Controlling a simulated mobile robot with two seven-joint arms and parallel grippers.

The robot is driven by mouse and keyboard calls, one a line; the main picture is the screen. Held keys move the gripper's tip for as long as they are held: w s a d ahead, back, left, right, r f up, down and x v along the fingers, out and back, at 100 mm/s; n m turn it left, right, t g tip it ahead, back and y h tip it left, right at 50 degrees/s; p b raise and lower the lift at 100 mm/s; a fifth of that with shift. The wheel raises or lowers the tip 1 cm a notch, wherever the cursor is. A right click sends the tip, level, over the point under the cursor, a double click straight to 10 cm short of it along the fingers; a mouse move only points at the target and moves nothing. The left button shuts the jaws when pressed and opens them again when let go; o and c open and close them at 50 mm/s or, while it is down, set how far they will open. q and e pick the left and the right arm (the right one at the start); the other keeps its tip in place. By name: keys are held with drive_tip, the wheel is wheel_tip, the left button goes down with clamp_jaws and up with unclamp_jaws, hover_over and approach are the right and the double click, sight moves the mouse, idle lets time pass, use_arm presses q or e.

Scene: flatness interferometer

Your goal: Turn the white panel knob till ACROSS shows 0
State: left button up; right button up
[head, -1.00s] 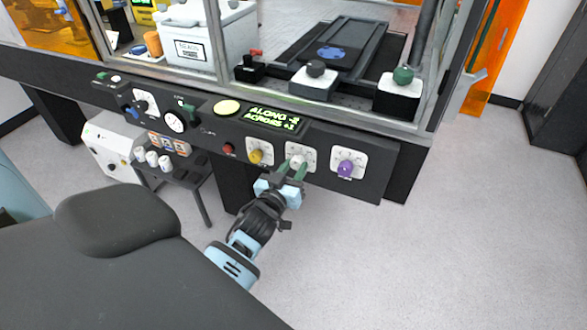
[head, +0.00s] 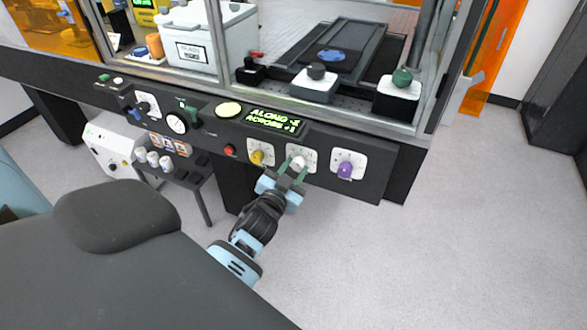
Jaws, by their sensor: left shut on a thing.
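The white panel knob (head: 299,161) sits on a white plate in the dark front panel, between the yellow knob (head: 257,157) and the purple knob (head: 345,170). My left gripper (head: 293,170) comes up from below, shut on the white knob, with its green fingers on either side. The fingers hide part of the knob. The green-lit display (head: 273,121) above shows ALONG and ACROSS; ACROSS looks like +1, and the ALONG figure is too small to read surely. My right gripper is not in view.
A red button (head: 229,150) and a round yellow-lit disc (head: 228,109) are on the panel to the left. Glazed housing stands above the panel. A small cart (head: 190,172) stands under the left part. The floor at right is clear.

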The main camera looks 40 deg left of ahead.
use_arm(q)
drive_tip(key=shift+m, duration=1.6)
drive_tip(key=o, duration=1)
drive_tip(key=shift+s, duration=0.15)
drive_tip(key=v, duration=0.7)
drive_tip(key=shift+s, duration=0.3)
